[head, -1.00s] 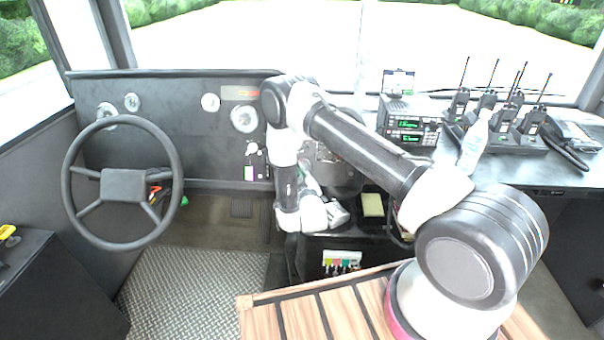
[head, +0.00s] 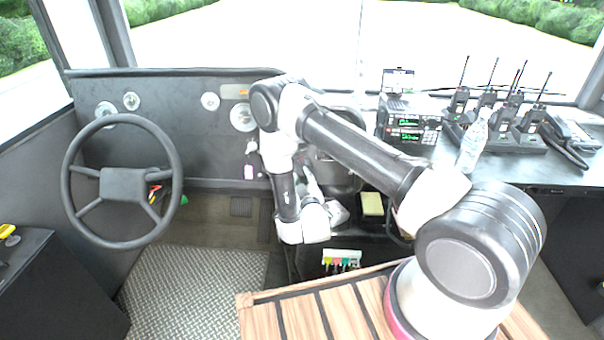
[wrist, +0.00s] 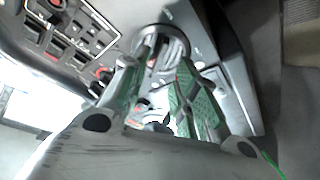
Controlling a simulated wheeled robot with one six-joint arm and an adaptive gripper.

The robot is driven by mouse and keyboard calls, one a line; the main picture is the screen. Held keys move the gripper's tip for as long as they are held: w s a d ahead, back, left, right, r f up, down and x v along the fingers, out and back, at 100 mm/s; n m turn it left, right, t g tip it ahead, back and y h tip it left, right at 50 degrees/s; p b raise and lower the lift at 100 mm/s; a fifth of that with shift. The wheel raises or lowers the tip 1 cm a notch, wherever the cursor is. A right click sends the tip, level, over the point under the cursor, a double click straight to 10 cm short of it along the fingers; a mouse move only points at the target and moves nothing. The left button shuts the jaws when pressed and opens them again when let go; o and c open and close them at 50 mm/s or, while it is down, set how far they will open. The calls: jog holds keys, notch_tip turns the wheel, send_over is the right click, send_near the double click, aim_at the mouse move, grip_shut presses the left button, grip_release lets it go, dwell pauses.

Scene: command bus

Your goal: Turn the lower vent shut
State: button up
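A round vent (wrist: 176,47) with a pale ring and dark slats shows at the upper middle of the wrist view, on a dark panel. I take it to be the lower vent, but its label cannot be read. My gripper (wrist: 167,60) is open, its two green-padded fingers spread apart. The fingertips reach to the vent's near edge, one on each side of its lower part. I cannot tell whether they touch it. The slats are partly hidden by the fingers. In the head view my arm hides most of this area.
A switch panel (wrist: 68,32) with red parts lies left of the vent in the wrist view. In the head view, the steering wheel (head: 123,118) stands left, and the radio (head: 410,127), a clear bottle (head: 473,145) and a charger with handheld radios (head: 515,140) stand right.

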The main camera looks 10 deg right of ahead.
jog(key=s, duration=0.7)
jog(key=shift+s+a, duration=0.25)
jog(key=shift+a, duration=0.1)
jog(key=shift+r, duration=0.1)
jog(key=w+d+r+m+g+y, duration=0.1)
jog(key=w+r+m+g, duration=0.2)
jog(key=r, duration=0.7)
jog(key=w+d+r+m+g+y, duration=0.1)
jog(key=w+r+g, duration=0.3)
jog(key=r, duration=0.5)
jog(key=s+d+r+g+y, duration=0.1)
jog(key=s+d+r, duration=0.1)
jog(key=s+r, duration=0.3)
jog(key=s+d+r+g, duration=0.1)
jog(key=s+d+r, duration=0.15)
jog(key=r, duration=0.55)
jog(key=s+d+r+g, duration=0.1)
jog(key=s+d+r, duration=0.1)
jog(key=s, duration=0.8)
jog(key=s+d+r+m+g+h, duration=0.1)
jog(key=s+d+r+g, duration=0.1)
jog(key=s, duration=0.8)
jog(key=s+d+r+g, duration=0.1)
jog(key=s+d+r, duration=0.3)
jog(key=s, duration=0.7)
jog(key=shift+d+m, duration=0.3)
jog(key=shift+d, duration=0.5)
